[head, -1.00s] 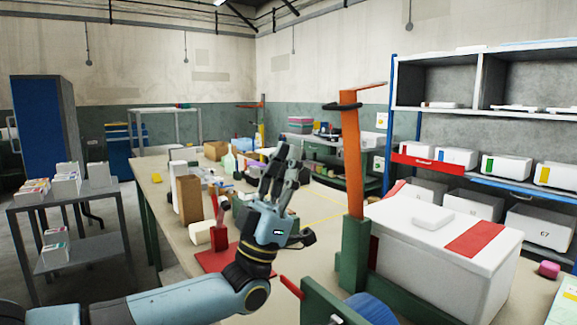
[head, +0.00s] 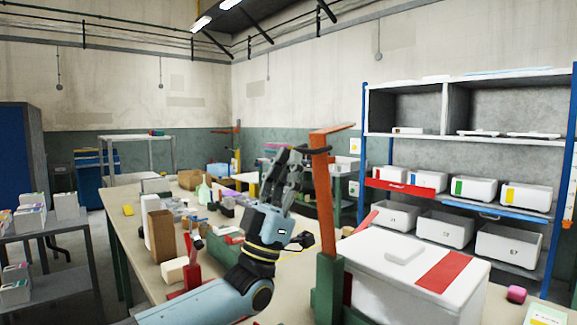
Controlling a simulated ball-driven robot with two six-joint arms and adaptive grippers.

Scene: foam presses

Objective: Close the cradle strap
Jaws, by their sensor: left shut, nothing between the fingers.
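My left gripper (head: 287,166) is raised over the workbench, fingers pointing up, shut and empty. Just right of it in the head view stands an orange upright (head: 323,200) with a flat arm on top, in a green base (head: 328,285). A dark band (head: 313,149) loops around its upper part, close to my fingertips in the picture; I cannot tell if they touch. I cannot tell for sure which part is the cradle strap. Right of the upright is a white box (head: 375,262) with a red stripe. My right gripper is out of view.
The workbench (head: 130,235) carries a brown block (head: 162,236), a red stand (head: 192,270) and small items left of my arm. A shelf unit with white bins (head: 446,229) stands at the right. A grey cart (head: 60,285) is at the left.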

